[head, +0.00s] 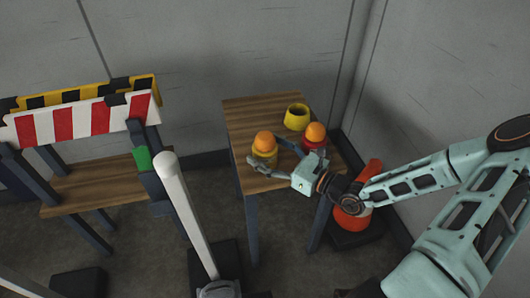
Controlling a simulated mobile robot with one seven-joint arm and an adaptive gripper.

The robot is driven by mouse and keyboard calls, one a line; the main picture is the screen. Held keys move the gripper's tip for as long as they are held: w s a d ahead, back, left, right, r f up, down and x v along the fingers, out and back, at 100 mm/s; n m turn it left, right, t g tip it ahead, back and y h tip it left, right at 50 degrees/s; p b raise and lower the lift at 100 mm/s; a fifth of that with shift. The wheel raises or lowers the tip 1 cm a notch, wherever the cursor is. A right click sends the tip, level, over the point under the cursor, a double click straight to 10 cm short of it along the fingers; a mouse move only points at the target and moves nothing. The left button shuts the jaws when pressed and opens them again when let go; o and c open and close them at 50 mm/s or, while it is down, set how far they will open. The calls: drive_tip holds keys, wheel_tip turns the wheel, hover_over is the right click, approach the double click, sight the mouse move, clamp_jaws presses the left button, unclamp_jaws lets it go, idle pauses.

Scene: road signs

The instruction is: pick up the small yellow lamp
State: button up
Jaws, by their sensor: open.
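The small yellow lamp (264,154) stands upright on the wooden table (243,116), with an orange dome on a yellow base. My gripper (264,158) reaches in from the right with its fingers open. In the head view one finger lies behind the lamp's right side and the other passes low across its front, so the lamp appears between them. I cannot tell whether either finger touches it. Part of the yellow base is hidden by the front finger.
A red lamp with an orange dome (315,132) stands close to the right, and a yellow cup-like ring (297,117) behind. An orange cone (352,218) is on the floor at right. A striped barrier (80,120) and a white post (187,215) are left.

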sight(273, 144)
drive_tip(key=shift+c, duration=0.6)
drive_tip(key=c, duration=1.4)
drive_tip(key=shift+r, duration=0.1)
wheel_tip(273, 144, up, 4)
drive_tip(key=shift+f+p, duration=0.1)
drive_tip(key=shift+p, duration=1.05)
drive_tip(key=s+d+r+p, duration=0.3)
drive_tip(key=s+r+p, duration=0.5)
drive_tip(key=s, duration=0.5)
drive_tip(key=shift+s+d+r, duration=0.25)
drive_tip(key=shift+r, duration=0.3)
